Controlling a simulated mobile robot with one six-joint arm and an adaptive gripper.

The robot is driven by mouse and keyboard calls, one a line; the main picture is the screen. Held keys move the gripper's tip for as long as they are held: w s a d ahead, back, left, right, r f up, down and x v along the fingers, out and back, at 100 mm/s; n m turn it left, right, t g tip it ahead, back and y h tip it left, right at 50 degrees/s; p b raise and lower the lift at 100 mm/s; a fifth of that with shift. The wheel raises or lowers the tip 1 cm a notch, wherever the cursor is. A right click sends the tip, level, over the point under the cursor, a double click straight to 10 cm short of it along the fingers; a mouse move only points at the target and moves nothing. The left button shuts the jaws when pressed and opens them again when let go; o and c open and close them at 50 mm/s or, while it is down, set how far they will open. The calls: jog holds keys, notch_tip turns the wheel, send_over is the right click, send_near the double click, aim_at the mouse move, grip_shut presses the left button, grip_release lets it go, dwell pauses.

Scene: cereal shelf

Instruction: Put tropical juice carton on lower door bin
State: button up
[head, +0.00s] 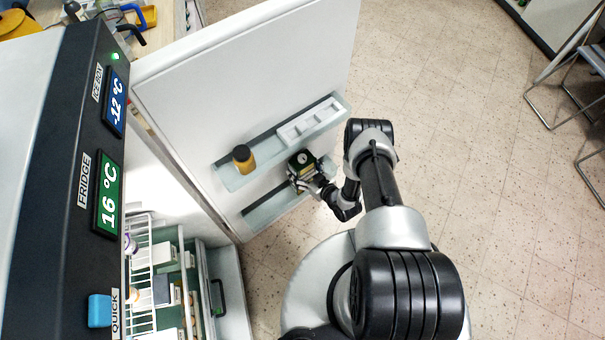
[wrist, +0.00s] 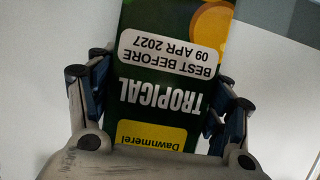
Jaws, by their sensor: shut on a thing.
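The tropical juice carton (wrist: 165,95) is dark green with a yellow label and a white best-before label. Its printing reads upside down in the wrist view. My gripper (wrist: 160,100) is shut on the carton, with a finger on each side. In the head view my gripper (head: 309,182) holds the carton (head: 302,161) at the open fridge door. The carton is beside the upper door bin and above the right part of the lower door bin (head: 262,212). The gripper and carton hide part of the lower bin. I cannot tell whether the carton touches either bin.
The upper door bin (head: 270,147) holds a yellow-brown jar with a dark lid (head: 243,158) and a white tray (head: 309,122). The open fridge door (head: 250,65) stands upright. Stocked fridge shelves (head: 165,270) are at lower left.

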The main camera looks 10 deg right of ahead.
jog(key=shift+f, duration=0.95)
jog(key=shift+w+r, duration=0.1)
jog(key=o, duration=1.6)
jog(key=shift+f, duration=0.2)
jog(key=shift+o, duration=0.2)
